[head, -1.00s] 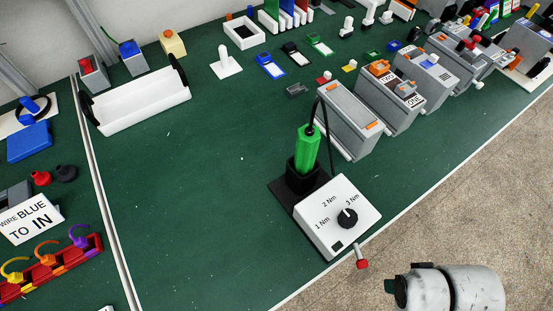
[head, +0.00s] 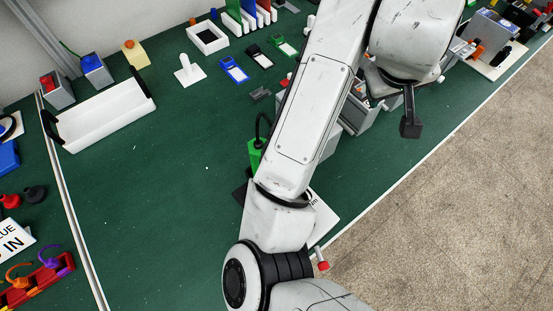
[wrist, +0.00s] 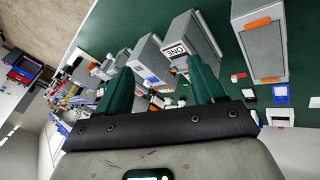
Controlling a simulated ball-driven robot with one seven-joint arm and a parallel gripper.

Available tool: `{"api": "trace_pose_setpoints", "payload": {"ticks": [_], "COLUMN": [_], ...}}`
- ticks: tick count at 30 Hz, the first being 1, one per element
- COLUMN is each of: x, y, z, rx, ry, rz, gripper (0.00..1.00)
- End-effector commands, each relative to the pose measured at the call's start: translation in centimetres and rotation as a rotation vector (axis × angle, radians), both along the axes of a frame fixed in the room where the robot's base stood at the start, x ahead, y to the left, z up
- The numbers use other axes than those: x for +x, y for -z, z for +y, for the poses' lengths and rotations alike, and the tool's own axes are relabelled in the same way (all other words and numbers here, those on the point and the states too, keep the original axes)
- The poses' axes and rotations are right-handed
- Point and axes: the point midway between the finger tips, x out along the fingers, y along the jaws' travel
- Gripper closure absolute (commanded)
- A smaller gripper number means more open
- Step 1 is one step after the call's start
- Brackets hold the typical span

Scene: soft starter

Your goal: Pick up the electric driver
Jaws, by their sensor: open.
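The green electric driver (head: 254,160) stands in its black holder (head: 240,192) on the bench. In the head view my arm covers most of it, and only its left side and black cord show. The white torque box (head: 326,213) beside it is also mostly hidden. My gripper (wrist: 162,75) is open and empty in the wrist view, with its two dark fingers apart. In the head view a dark part of my gripper (head: 410,124) hangs to the right of the driver, near the bench's edge. The driver does not show in the wrist view.
Grey box units, one with an orange latch (wrist: 258,23), stand along the right of the bench. A white tray (head: 108,112) lies at left, with blue (head: 234,69) and green meters behind. The green surface left of the driver is clear.

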Motion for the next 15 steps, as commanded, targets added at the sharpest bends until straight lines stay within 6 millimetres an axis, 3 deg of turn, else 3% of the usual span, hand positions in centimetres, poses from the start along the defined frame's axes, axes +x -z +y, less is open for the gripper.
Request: {"api": "trace_pose_setpoints", "payload": {"ticks": [1,9,15], "x": [0.0,-3.4,-6.8], "y": [-0.8,-2.3,-3.1], "z": [2.7,15.4,21.9], "rx": [0.04,0.179,0.232], "ry": [-0.035,-0.28,-0.459], "rz": [0.032,0.286,0.432], "gripper": [0.32,0.32,0.32]}}
